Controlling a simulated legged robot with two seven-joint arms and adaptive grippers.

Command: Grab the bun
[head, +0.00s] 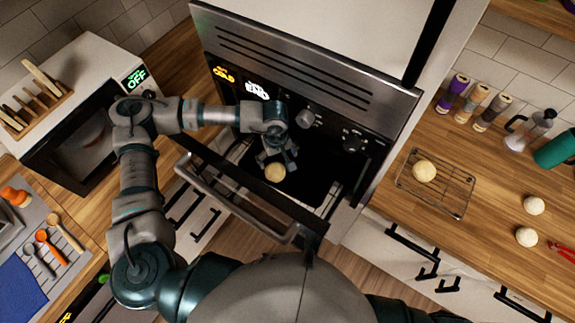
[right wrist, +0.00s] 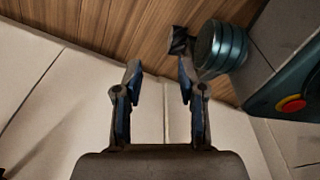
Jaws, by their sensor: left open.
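A pale round bun (head: 275,172) lies inside the open oven (head: 322,170), on a dark tray or rack. My left gripper (head: 277,158) reaches into the oven from the left, just above and behind this bun. Its fingers are spread, and I cannot tell whether they touch the bun. Another bun (head: 424,171) sits on a wire cooling rack (head: 450,198) on the right counter. Two more buns (head: 534,205) (head: 526,237) lie on bare wood beside the rack. My right gripper (right wrist: 160,78) is open and empty in the right wrist view, with wooden flooring and pale panels beyond it.
The oven door (head: 245,205) hangs open with its handle towards me, below my left forearm. A microwave (head: 75,150) stands on the left. Spice jars (head: 472,103), a glass press (head: 527,132) and a teal container (head: 557,150) stand at the right counter's back.

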